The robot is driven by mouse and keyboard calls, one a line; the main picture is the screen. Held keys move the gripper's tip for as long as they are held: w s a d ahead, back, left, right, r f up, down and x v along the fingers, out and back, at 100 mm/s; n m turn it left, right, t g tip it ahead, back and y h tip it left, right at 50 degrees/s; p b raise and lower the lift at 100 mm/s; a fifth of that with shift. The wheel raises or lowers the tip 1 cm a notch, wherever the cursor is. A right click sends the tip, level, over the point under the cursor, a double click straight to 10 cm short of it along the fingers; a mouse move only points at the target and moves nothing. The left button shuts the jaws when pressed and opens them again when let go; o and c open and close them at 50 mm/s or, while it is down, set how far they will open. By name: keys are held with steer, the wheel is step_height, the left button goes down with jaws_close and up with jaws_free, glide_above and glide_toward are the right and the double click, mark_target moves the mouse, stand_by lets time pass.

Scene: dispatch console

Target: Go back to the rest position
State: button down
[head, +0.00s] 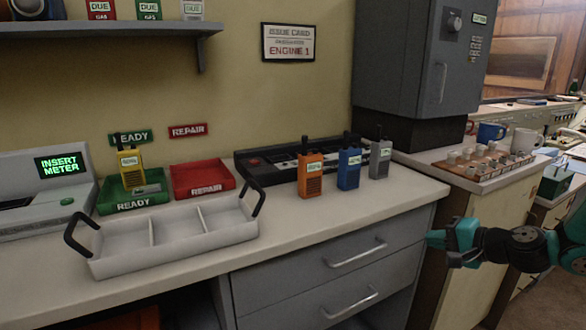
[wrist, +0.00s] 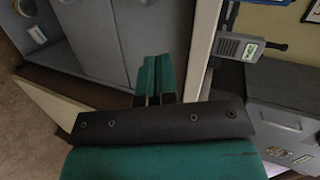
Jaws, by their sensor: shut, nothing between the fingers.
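My gripper (head: 434,240) is at the right of the head view, in front of the drawer unit's right end and below the counter top. Its fingers are teal and closed together with nothing between them. In the wrist view the shut fingers (wrist: 156,76) point toward the grey drawer fronts (wrist: 110,40). A grey radio (wrist: 238,47) on the counter shows at the upper right of the wrist view, apart from the fingers. The same grey radio (head: 380,160) stands upright on the counter in the head view.
A blue radio (head: 348,168) and an orange radio (head: 310,175) stand left of the grey one. A yellow radio (head: 131,170) is in the green READY tray (head: 110,207). The red REPAIR tray (head: 187,182) and white divided carrier (head: 125,262) look empty. Drawer handles (head: 357,252) protrude near my gripper.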

steer(key=s+a+r+n+g+p, duration=0.3)
steer(key=s+a+r+n+g, duration=0.15)
steer(key=s+a+r, duration=0.35)
steer(key=s+a+r+n+g+p, duration=0.3)
steer(key=s+a+r+n, duration=0.25)
steer(key=a+r, duration=0.4)
steer(key=s+a+r+n+g+h+p, duration=0.1)
steer(key=s+r+n+g+p, duration=0.1)
steer(key=s, duration=0.7)
steer(key=s+a+r+n+g+h+p, duration=0.1)
steer(key=s+a+r+n+h, duration=0.1)
steer(key=s+n, duration=0.3)
steer(key=s+r, duration=0.1)
steer(key=s, duration=0.3)
steer(key=shift+a+r+g+h+p, duration=0.2)
steer(key=shift+r+g+h+p, duration=0.1)
steer(key=shift+r+g+p, duration=0.05)
